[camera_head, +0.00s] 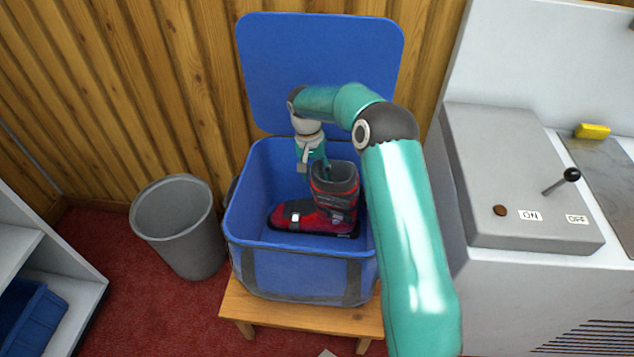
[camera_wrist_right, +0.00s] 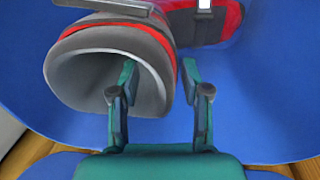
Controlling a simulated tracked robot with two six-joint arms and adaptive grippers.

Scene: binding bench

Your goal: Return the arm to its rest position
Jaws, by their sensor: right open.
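My right arm reaches over an open blue bag, and my right gripper (camera_head: 316,172) hangs inside it by the top of a red and black ski boot (camera_head: 315,205). The boot stands upright in the bag with its toe to the left. In the right wrist view, the open gripper (camera_wrist_right: 160,85) has its left finger in front of or inside the grey boot cuff (camera_wrist_right: 90,80) and its right finger outside the cuff, against the blue lining. I cannot tell whether the fingers touch the boot. My left gripper is not in view.
The blue bag (camera_head: 300,272) stands on a wooden stool (camera_head: 290,316), its lid (camera_head: 318,60) raised behind. A grey bin (camera_head: 180,228) stands to the left. A grey machine (camera_head: 520,180) with a lever (camera_head: 562,181) is at the right. A white shelf (camera_head: 50,255) is at far left.

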